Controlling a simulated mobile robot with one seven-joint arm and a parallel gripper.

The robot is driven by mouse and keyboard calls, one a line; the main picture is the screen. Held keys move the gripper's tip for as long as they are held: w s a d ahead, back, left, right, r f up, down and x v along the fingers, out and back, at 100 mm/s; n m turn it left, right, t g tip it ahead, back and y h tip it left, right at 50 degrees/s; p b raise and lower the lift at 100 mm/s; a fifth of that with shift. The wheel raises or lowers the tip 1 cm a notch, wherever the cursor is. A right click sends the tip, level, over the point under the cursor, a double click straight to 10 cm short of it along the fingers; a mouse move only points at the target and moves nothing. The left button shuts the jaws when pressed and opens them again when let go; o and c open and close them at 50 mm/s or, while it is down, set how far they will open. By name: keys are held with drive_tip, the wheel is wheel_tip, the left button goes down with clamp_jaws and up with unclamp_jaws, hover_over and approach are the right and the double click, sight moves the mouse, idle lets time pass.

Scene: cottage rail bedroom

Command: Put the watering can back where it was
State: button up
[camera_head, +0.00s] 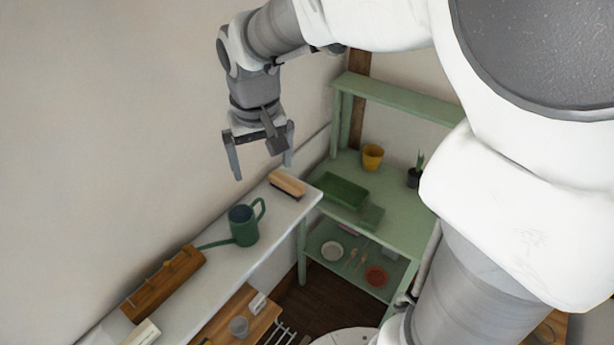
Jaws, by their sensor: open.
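The green watering can (244,226) stands upright on the white shelf (228,263) along the left wall. Its long spout points left and its handle is on the right. My gripper (262,170) is open and empty, pointing down. In the picture it shows above the watering can and the shelf's far end, apart from the can.
A brush (287,184) lies at the shelf's far end, and a wooden peg rail (164,283) lies toward its near end. A green bench (398,212) at the back holds a yellow pot (372,157), a green tray (340,190) and a potted plant (415,175). A wooden surface (240,318) with a glass is below.

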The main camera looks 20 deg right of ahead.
drive_tip(key=s+d+r+t, duration=0.1)
drive_tip(key=s+d+r, duration=0.1)
drive_tip(key=s, duration=0.5)
drive_tip(key=s+d+r+t, duration=0.2)
drive_tip(key=s+r, duration=0.1)
drive_tip(key=s, duration=0.5)
drive_tip(key=shift+s+d, duration=0.25)
drive_tip(key=shift+c, duration=0.3)
